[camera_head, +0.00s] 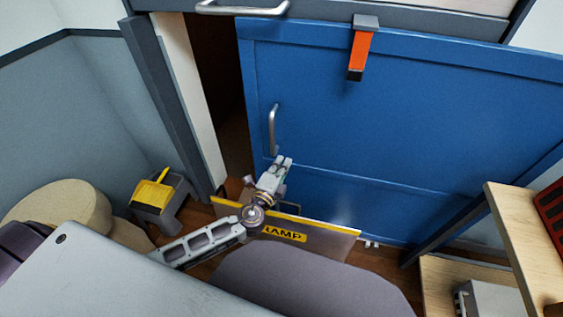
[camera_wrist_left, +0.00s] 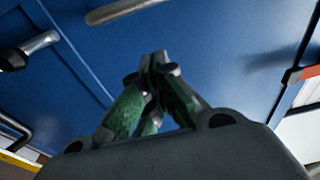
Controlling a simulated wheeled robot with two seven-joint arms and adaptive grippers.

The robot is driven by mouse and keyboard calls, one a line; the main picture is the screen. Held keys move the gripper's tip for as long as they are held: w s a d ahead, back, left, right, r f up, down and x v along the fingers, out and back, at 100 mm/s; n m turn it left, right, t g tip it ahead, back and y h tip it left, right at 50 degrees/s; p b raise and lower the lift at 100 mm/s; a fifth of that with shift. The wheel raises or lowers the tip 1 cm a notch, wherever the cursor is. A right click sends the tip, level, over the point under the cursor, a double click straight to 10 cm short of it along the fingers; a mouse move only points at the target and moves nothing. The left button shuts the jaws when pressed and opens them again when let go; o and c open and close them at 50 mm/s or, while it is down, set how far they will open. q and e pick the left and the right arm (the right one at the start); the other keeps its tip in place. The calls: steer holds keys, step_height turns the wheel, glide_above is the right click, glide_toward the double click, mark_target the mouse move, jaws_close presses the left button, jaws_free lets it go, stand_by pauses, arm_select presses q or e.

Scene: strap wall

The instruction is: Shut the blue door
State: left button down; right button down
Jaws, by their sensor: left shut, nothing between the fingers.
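The blue door (camera_head: 370,120) stands ajar in the head view, with a dark gap between its left edge and the frame. It has a vertical silver handle (camera_head: 273,130) near its left edge and an orange strap (camera_head: 360,52) over its top. My left gripper (camera_head: 284,162) is shut and empty, just below the handle and in front of the door's lower part. In the left wrist view the shut fingers (camera_wrist_left: 160,60) point at the blue panel (camera_wrist_left: 215,50); I cannot tell whether they touch it. My right gripper is not in view.
A grey and yellow stool-like item (camera_head: 160,198) and a beige round pouf (camera_head: 62,208) are at left. A wooden shelf (camera_head: 520,250) stands at right.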

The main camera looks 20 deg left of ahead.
arm_select(q)
steer(key=shift+w, duration=4.6)
steer(key=shift+s+a, duration=0.35)
steer(key=shift+a, duration=0.5)
steer(key=shift+s+a, duration=0.3)
steer(key=shift+a, duration=0.5)
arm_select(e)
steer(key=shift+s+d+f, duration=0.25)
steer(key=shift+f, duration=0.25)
arm_select(q)
steer(key=shift+a, duration=0.1)
steer(key=shift+a, duration=0.1)
